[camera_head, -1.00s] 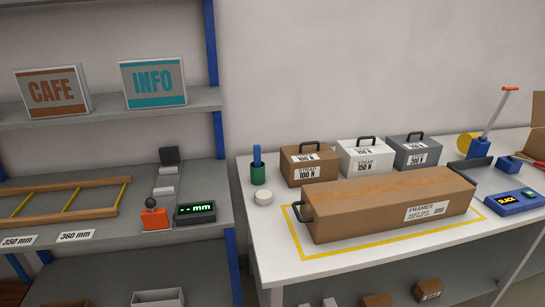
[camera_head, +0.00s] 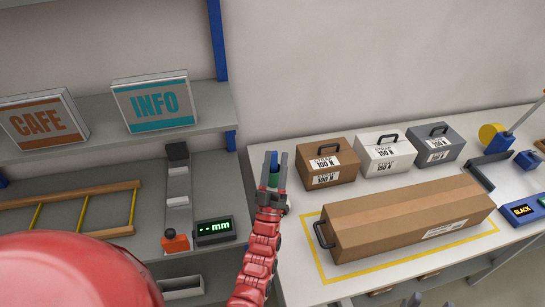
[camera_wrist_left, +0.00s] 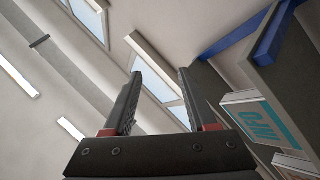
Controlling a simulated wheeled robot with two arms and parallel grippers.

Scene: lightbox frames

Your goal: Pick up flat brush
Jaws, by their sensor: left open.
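The brush appears to be the upright blue handle (camera_head: 274,160) standing in a green cup (camera_head: 273,180) at the left end of the white bench; no bristles show. My left gripper (camera_head: 276,158) overlaps it in the head view, with the arm coming up from below and hiding most of the cup. Its fingers point up and are open. In the left wrist view the open fingers (camera_wrist_left: 157,88) have nothing between them, only wall, windows and lights beyond. Small grey shapes at the head view's bottom edge may be my right gripper; I cannot tell.
A long cardboard box (camera_head: 410,218) lies inside a yellow outline on the bench. Brown (camera_head: 328,162), white (camera_head: 385,153) and grey (camera_head: 435,145) cases stand behind it. Left is a shelf with an INFO sign (camera_head: 154,102), a small ladder frame (camera_head: 80,210) and a display (camera_head: 214,229).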

